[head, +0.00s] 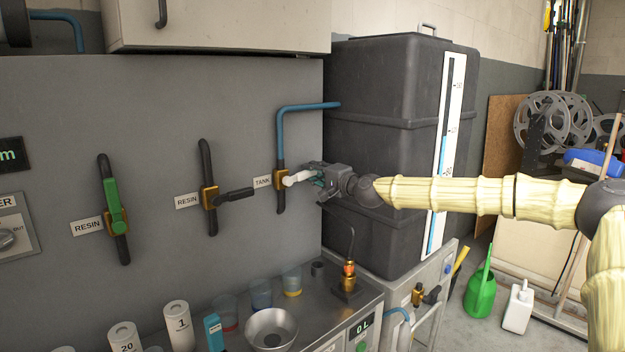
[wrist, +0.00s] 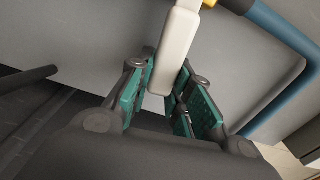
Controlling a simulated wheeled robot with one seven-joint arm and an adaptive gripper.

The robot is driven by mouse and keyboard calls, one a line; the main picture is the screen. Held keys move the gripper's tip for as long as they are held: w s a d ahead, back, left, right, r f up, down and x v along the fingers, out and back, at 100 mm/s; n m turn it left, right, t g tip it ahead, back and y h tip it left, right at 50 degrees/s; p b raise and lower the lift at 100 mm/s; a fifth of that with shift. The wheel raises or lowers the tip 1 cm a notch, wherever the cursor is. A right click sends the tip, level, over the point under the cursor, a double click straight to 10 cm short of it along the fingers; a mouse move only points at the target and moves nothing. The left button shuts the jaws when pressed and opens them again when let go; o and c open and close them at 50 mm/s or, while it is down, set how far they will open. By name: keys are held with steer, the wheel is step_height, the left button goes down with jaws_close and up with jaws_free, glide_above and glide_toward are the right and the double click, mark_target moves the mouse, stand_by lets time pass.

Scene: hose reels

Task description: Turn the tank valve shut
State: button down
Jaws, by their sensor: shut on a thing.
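The tank valve (head: 281,177) has a brass body on a dark vertical pipe, beside a label reading TANK. Its white lever (head: 297,178) points out to the right, across the pipe. My gripper (head: 316,180) reaches in from the right and is shut on the lever's outer end. In the wrist view the white lever (wrist: 178,45) runs down between the teal pads of my gripper (wrist: 160,95). The lever's tip is partly hidden by the fingers in the head view.
To the left are a resin valve with a black lever (head: 236,194) pointing sideways and another with a green lever (head: 114,205) along its pipe. A dark tank (head: 385,100) stands behind my gripper. A bench (head: 362,292) with cups and a bowl (head: 271,330) lies below.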

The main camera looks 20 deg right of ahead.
steer(key=shift+d+f+m+b, duration=0.15)
steer(key=shift+f+m+b, duration=0.45)
steer(key=shift+b, duration=0.2)
steer(key=c, duration=1.3)
jaws_free()
steer(key=shift+v, duration=5.95)
